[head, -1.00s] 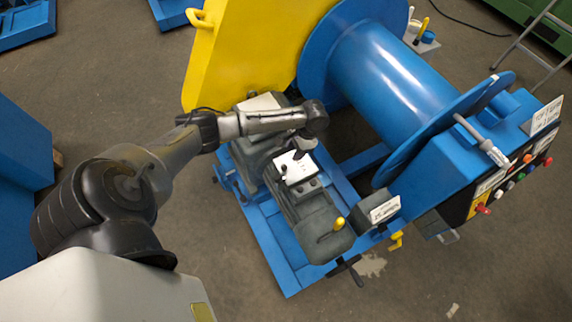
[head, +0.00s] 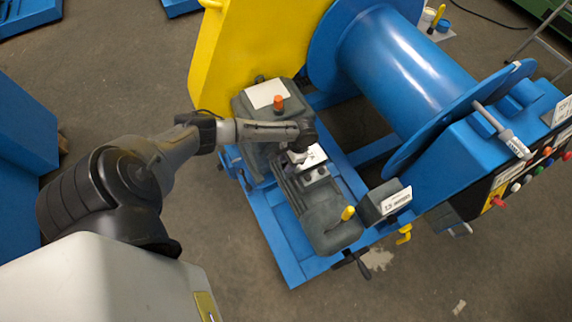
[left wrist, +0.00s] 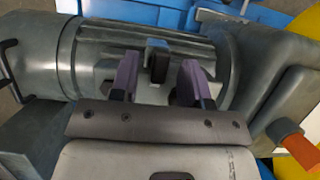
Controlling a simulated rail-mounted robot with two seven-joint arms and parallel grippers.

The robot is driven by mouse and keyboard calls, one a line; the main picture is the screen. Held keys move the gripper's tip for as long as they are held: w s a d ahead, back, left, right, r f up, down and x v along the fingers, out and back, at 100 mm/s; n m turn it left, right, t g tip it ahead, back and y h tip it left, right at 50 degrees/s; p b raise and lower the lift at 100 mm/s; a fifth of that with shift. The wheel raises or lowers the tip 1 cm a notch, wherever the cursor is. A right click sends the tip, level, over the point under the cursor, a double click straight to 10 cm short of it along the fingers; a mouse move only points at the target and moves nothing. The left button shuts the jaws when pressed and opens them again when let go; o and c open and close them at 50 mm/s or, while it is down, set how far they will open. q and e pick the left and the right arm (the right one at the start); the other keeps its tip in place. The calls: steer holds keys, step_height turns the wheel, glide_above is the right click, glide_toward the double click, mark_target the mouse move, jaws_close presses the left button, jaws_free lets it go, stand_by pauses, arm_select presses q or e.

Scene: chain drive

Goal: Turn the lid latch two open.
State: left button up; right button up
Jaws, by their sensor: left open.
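A grey motor (head: 325,215) lies on a blue frame, with a white-labelled box (head: 313,157) on top near its gearbox end. My left gripper (head: 296,158) is at that box, its fingertips partly hidden by my wrist. In the left wrist view its two purple fingers (left wrist: 160,86) are apart. A small dark upright tab (left wrist: 158,62) with a blue-grey top stands between and just beyond them; it looks like a latch, but I cannot tell which one. No contact is visible. My right gripper is not in view.
A grey gearbox (head: 252,130) with an orange cap (head: 278,103) stands close beside my left wrist. A yellow guard (head: 235,50) and blue drum (head: 405,65) rise behind. Floor at the front is clear.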

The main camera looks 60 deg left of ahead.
arm_select(q)
steer(key=shift+s+f, duration=0.3)
steer(key=shift+f, duration=0.25)
jaws_close()
